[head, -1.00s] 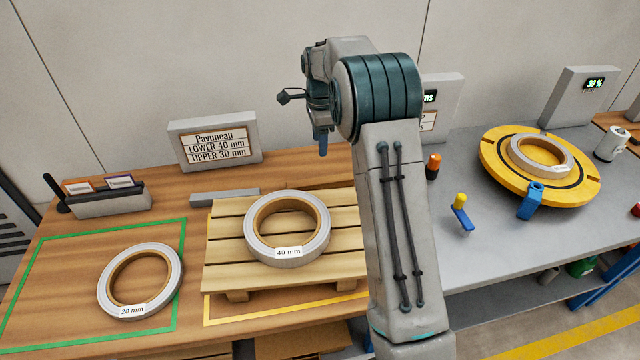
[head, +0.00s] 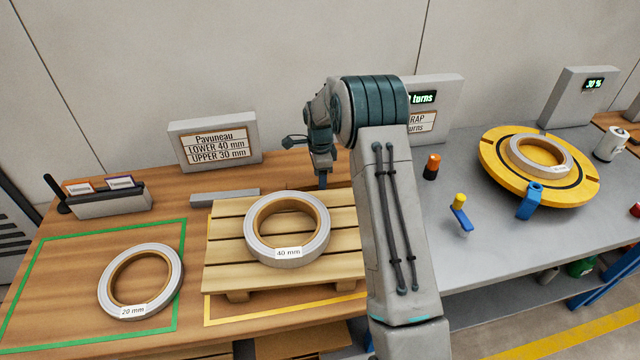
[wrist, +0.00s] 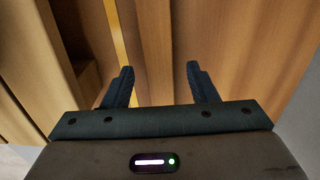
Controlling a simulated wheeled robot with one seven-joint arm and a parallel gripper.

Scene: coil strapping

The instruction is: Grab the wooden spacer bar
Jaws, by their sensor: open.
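My gripper (head: 322,186) is open, pointing down behind the pallet, at the back of the wooden bench. In the wrist view the two dark fingers (wrist: 160,77) are apart with nothing held between them. A wooden strip (wrist: 154,45), which looks like the spacer bar, runs lengthwise below and between the fingers. In the head view the bar (head: 300,186) shows only as a thin brown edge behind the pallet, partly hidden by my gripper and arm. I cannot tell the fingers' exact height above it.
The slatted pallet (head: 225,261) with the 40 mm coil (head: 320,236) stands in front of my gripper. A 20 mm coil (head: 173,281) lies left in the green outline. A grey bar (head: 225,198) lies behind the pallet. A yellow turntable (head: 490,165) carries another coil at right.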

